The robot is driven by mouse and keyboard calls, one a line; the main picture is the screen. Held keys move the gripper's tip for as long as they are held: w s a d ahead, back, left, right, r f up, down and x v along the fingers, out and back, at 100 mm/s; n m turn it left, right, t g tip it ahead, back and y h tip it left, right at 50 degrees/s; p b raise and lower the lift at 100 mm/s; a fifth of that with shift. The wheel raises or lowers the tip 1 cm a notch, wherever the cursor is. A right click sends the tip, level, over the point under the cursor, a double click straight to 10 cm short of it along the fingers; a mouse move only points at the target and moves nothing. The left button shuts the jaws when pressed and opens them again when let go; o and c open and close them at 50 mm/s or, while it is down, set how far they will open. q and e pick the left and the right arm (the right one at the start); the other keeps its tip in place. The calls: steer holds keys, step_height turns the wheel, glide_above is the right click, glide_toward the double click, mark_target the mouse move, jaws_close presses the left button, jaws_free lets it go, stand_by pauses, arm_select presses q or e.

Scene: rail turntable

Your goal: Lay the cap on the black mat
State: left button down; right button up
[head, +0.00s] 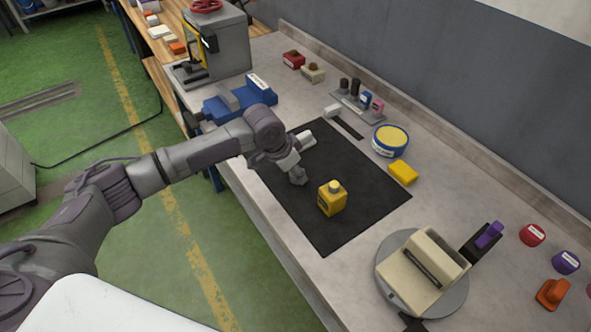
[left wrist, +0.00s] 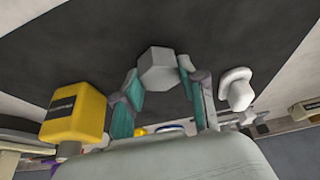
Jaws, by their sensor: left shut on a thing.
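My left gripper (head: 288,163) is over the black mat (head: 350,238), to the left of the yellow bottle. It is shut on a small grey faceted piece, which looks like the cap (head: 298,177). In the left wrist view the cap (left wrist: 158,70) sits between the teal finger pads of the gripper (left wrist: 160,88), with the dark mat (left wrist: 215,40) behind it. I cannot tell whether the cap touches the mat. My right gripper is not in view.
A yellow bottle (head: 332,200) stands on the mat close by, and a white knob-like piece (head: 306,141) is beyond the gripper. A blue tub (head: 390,140), a yellow block (head: 403,173) and a turntable (head: 385,255) lie right of the mat. The mat's front part is bare.

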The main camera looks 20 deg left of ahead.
arm_select(q)
steer(key=shift+f, duration=0.1)
steer(key=c, duration=0.7)
jaws_free()
steer(key=shift+o, duration=0.2)
steer(key=b+v, duration=0.1)
steer(key=v, duration=1.1)
